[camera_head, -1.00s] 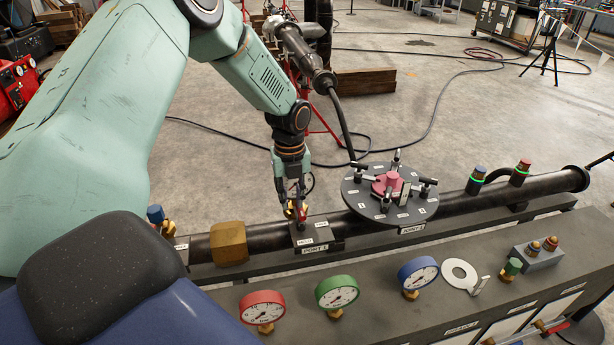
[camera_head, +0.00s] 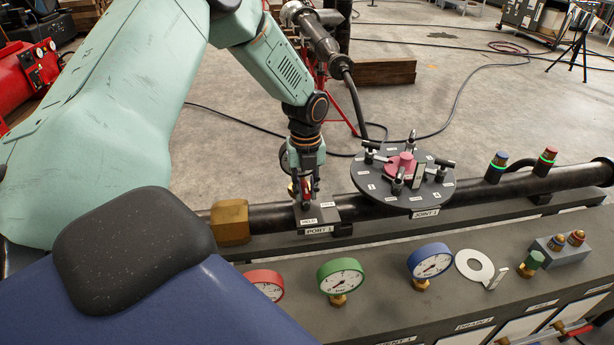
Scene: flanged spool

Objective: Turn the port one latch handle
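The port one block (camera_head: 343,213) sits on the dark pipe, with a "PORT 1" label on its front and "HELD" and "FREE" labels on top. My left gripper (camera_head: 304,196) points down just above and behind the block. A small brass and red part (camera_head: 292,188) shows between and beside its fingers; it may be the latch handle, but the fingers hide most of it. I cannot tell whether the fingers are closed on it. My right gripper is not in view.
A dark disc (camera_head: 375,190) with a pink hub and several clamps stands at joint 1, right of the gripper. A brass block (camera_head: 229,221) is on the pipe to the left. Green (camera_head: 340,276) and blue (camera_head: 429,260) gauges stand on the front panel.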

